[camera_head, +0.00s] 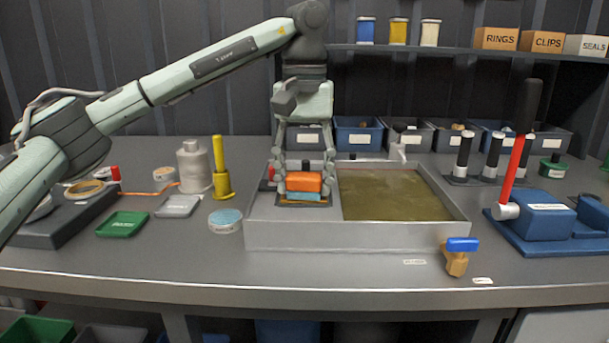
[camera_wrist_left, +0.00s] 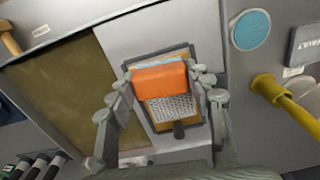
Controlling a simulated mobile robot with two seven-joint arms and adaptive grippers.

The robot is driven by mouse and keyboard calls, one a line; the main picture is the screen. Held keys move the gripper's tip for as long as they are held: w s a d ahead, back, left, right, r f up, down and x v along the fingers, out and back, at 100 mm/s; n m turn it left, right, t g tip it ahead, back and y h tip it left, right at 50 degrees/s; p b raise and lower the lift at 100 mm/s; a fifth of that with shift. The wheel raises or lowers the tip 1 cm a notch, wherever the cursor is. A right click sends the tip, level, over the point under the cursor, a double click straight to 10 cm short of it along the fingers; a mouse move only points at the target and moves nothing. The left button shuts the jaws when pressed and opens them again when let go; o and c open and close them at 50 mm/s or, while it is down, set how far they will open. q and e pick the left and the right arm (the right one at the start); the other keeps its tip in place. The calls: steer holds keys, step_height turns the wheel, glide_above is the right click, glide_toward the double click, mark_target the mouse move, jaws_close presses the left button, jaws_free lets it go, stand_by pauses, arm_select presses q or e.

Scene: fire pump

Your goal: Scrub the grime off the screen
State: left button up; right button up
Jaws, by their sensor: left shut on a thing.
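My left gripper (camera_head: 304,188) points down over the left part of the grey sink unit and is shut on an orange scrubber (camera_head: 304,181) with a light blue underside. The screen (camera_head: 284,203) lies flat beneath it, on the metal deck left of the murky basin. In the left wrist view, the screen (camera_wrist_left: 175,108) has a dark frame and pale perforated mesh, with brown grime along parts of its edges. The scrubber (camera_wrist_left: 161,82) covers its middle. I cannot tell whether the scrubber touches the mesh. My right gripper is not in view.
A round blue-topped tin (camera_head: 225,220) and yellow-handled tool (camera_head: 220,170) stand left. A red-handled lever (camera_head: 515,160) rises at right. Bins line the back.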

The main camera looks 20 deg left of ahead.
mark_target(304, 175)
arm_select(q)
steer(key=shift+r, duration=0.1)
step_height(304, 175, up, 3)
steer(key=shift+f+p, duration=0.1)
steer(key=shift+p, duration=1)
steer(key=shift+r, duration=1.55)
steer(key=shift+r, duration=1.5)
steer(key=shift+s, duration=0.15)
